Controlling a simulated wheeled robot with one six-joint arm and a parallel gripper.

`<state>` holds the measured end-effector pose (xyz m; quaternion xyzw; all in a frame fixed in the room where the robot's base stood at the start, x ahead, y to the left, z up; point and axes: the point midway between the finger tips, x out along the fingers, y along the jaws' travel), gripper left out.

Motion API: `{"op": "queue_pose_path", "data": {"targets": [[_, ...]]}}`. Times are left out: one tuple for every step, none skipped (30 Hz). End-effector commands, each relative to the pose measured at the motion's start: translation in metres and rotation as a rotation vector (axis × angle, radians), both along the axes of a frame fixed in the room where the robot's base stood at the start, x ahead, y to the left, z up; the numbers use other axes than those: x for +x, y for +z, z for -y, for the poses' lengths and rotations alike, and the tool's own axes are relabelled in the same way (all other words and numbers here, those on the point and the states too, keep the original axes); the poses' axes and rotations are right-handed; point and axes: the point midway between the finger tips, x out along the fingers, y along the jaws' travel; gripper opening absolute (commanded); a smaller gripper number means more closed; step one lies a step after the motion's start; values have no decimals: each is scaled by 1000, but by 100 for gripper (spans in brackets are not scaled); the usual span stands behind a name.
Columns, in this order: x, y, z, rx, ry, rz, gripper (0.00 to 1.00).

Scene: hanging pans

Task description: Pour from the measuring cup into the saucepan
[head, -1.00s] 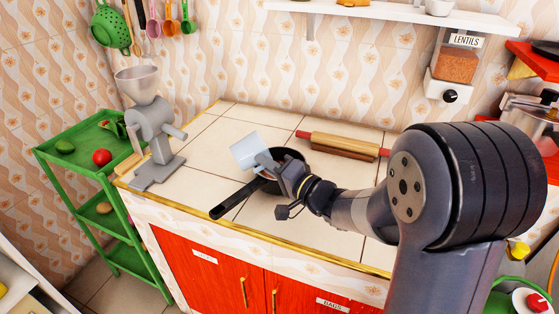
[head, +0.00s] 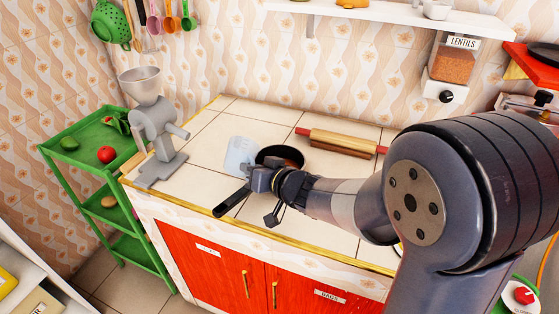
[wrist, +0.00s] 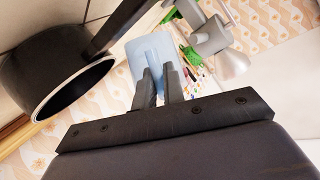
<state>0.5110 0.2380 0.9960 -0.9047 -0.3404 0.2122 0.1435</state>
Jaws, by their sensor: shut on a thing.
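The pale blue, translucent measuring cup (head: 239,154) is at the left side of the dark saucepan (head: 268,152) in the head view. It looks nearly upright. My gripper (head: 257,177) is shut on the cup, and part of it hides the cup's near side. The saucepan stands on the tiled counter with its black handle towards the front left. A brownish patch shows inside it; I cannot tell what it is. In the wrist view the cup (wrist: 150,55) is just beyond my fingers (wrist: 160,84), and the saucepan (wrist: 58,72) is at the left, apart from the cup.
A grey grinder (head: 155,132) stands at the counter's left end. A rolling pin (head: 340,141) lies behind the saucepan. A green cart (head: 75,165) with vegetables is left of the counter. A lentils dispenser (head: 453,68) hangs on the wall. Tiles left of the cup are clear.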

Motion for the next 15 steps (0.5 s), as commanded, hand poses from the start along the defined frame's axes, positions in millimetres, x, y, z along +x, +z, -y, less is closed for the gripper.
{"op": "queue_pose_path", "data": {"targets": [[-2,-9,-4,-22,2,14,0],[-2,-12,-5,-37,3,21,0],[-3,-16,-7,-58,2,31,0],[-4,-10,-9,-77,3,44,0],[-5,-7,-11,-97,3,54,0],[-6,-5,-13,-124,2,67,0],[-7,-5,-15,-144,3,76,0],[-8,-5,-17,-163,4,86,0],[-9,-3,-19,-186,2,98,0],[-10,-2,-20,-205,3,107,0],[-11,-2,-22,-221,3,115,0],[-11,-1,-23,-242,2,127,0],[-12,-1,-24,-258,1,134,0],[-12,0,-25,-272,2,141,0],[-13,1,-26,-289,1,149,0]]}}
